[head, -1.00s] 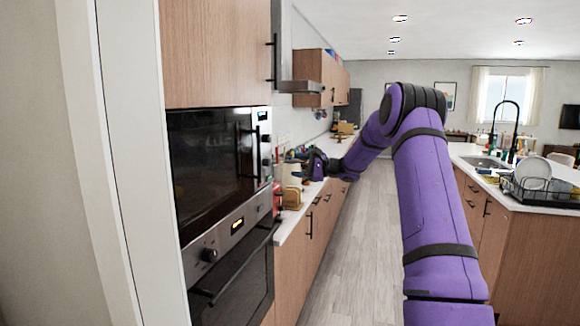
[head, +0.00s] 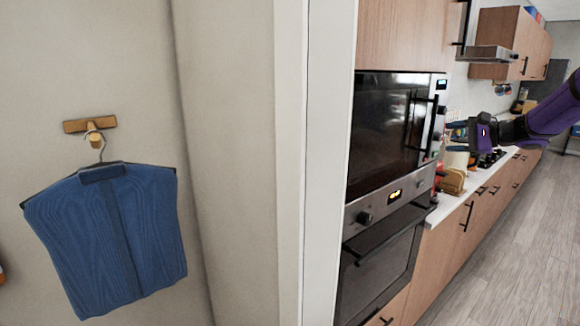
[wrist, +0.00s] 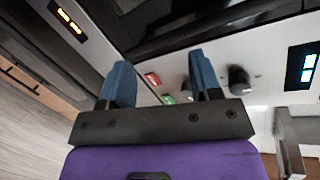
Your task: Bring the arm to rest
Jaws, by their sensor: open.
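My gripper (head: 460,133) shows at the right of the head view, at the end of my purple arm. It is level with the lower part of the upper oven and stands out over the counter beside it. In the wrist view my gripper (wrist: 162,85) has two blue fingers spread apart with nothing between them. Beyond the fingers is the oven front with dark knobs (wrist: 239,80). My upper arm is out of the head view.
The upper oven (head: 390,120) and lower oven (head: 385,255) are built into a tall unit. A counter (head: 450,207) with a bread-coloured item (head: 452,182) runs behind it. Blue clothing (head: 110,240) hangs on the left wall. The wooden floor (head: 500,260) at right is clear.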

